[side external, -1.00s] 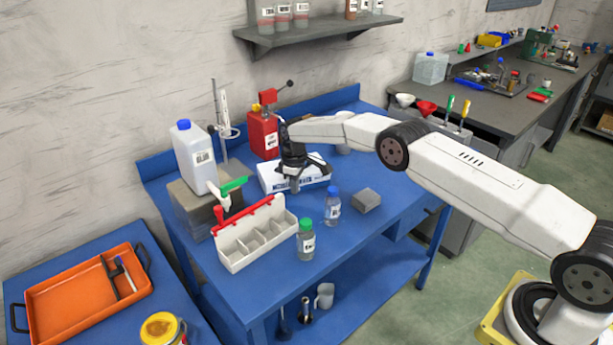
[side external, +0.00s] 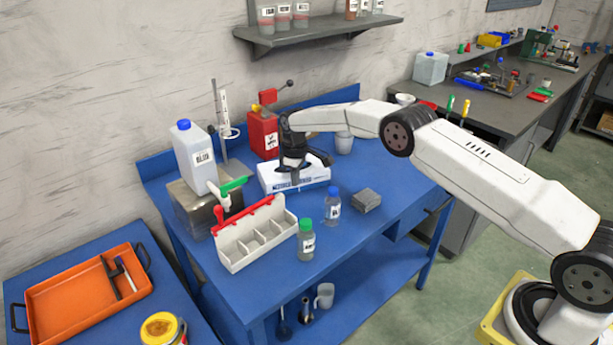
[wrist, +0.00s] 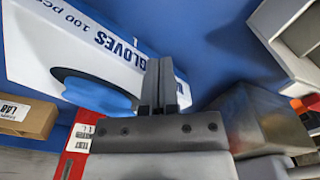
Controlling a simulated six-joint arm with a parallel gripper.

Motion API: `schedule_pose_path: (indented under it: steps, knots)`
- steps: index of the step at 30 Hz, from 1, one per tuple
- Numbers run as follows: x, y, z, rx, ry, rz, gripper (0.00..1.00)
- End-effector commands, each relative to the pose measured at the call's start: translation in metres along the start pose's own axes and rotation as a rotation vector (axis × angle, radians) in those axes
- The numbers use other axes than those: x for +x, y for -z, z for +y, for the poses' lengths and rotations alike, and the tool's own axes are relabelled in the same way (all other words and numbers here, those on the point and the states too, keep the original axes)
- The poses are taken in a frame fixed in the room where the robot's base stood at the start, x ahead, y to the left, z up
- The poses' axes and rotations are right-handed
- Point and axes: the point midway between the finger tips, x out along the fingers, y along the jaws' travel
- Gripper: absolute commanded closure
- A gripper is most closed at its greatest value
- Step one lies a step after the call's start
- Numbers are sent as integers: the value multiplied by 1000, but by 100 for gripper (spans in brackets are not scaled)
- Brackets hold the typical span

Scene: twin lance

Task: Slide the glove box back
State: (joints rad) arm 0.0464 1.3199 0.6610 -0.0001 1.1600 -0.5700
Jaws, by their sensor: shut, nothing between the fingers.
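The white divided bin (side external: 255,240), a green-capped bottle (side external: 306,245), a blue-capped bottle (side external: 333,205) and a grey block (side external: 366,200) stand nearer the front. A jug (side external: 192,155) is at left.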

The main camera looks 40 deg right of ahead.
Motion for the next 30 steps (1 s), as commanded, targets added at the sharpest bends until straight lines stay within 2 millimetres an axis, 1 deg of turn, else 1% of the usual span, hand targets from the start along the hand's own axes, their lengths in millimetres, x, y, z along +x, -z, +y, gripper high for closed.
schedule_pose_path:
  steps: [11,24,30]
  knots:
    - [-5,0,0,0,0,0,100]
    - [-28,0,0,0,0,0,100]
    - [-32,0,0,0,1,-1,100]
